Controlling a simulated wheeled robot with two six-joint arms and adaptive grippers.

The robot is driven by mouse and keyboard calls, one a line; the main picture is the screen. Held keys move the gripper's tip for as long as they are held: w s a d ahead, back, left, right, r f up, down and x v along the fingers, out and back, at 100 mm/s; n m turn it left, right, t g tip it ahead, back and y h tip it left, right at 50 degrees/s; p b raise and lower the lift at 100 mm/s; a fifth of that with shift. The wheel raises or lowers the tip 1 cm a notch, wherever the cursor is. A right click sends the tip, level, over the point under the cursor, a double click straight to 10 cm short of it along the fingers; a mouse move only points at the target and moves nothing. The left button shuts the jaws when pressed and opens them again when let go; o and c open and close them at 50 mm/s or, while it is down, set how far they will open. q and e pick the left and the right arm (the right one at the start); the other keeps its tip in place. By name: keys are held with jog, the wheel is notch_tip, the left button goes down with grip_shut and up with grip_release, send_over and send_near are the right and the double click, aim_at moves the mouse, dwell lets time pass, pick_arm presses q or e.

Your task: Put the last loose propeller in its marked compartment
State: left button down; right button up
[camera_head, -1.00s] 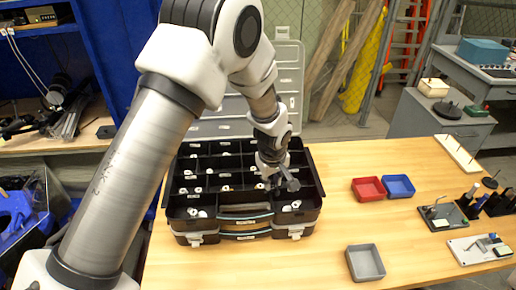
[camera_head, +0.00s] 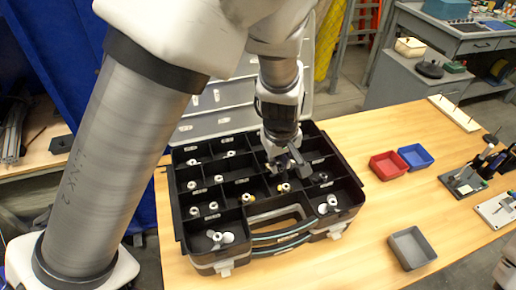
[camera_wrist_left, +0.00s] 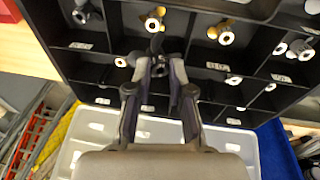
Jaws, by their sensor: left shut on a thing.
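The black compartment case (camera_head: 176,215) stands open on the wooden table, with its lid tilted up behind it. My left gripper (camera_head: 285,166) is over the middle-right of the case, shut on a dark propeller (camera_wrist_left: 157,45) that is partly hidden between the fingers. In the left wrist view my left gripper (camera_wrist_left: 160,68) points at the compartment rows. A gold propeller with a white hub (camera_wrist_left: 154,20) lies in the compartment just beyond the fingertips. A black propeller with a pale hub (camera_wrist_left: 120,62) lies beside them. I cannot tell which marked compartment is empty. My right gripper is out of view.
Many compartments hold propellers and carry white labels. The case handle (camera_head: 280,219) is at its front. Right of the case are a red tray (camera_head: 388,166), a blue tray (camera_head: 415,157) and a grey tray (camera_head: 411,248). Tools stand at the right edge. Bare table lies between.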

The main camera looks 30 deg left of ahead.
pick_arm(q)
jog(key=shift+w+a+r+p, duration=0.25)
jog(key=shift+a+p, duration=0.25)
jog(key=w+a+f+p, duration=0.1)
jog(key=w+a, duration=0.2)
jog(key=w+a+f+p, duration=0.2)
jog(key=w+a, duration=0.1)
jog(key=w, duration=0.1)
jog(key=w+a+f+p, duration=0.2)
jog(key=w+a, duration=0.1)
jog(key=w, duration=0.1)
jog(key=shift+w, duration=0.1)
jog(key=shift+a+f, duration=0.1)
jog(key=shift+f, duration=0.35)
jog(key=shift+f+b, duration=0.4)
jog(key=shift+b, duration=0.05)
jog(key=c, duration=1)
grip_release()
jog(key=shift+c, duration=0.2)
jog(key=shift+r, duration=0.1)
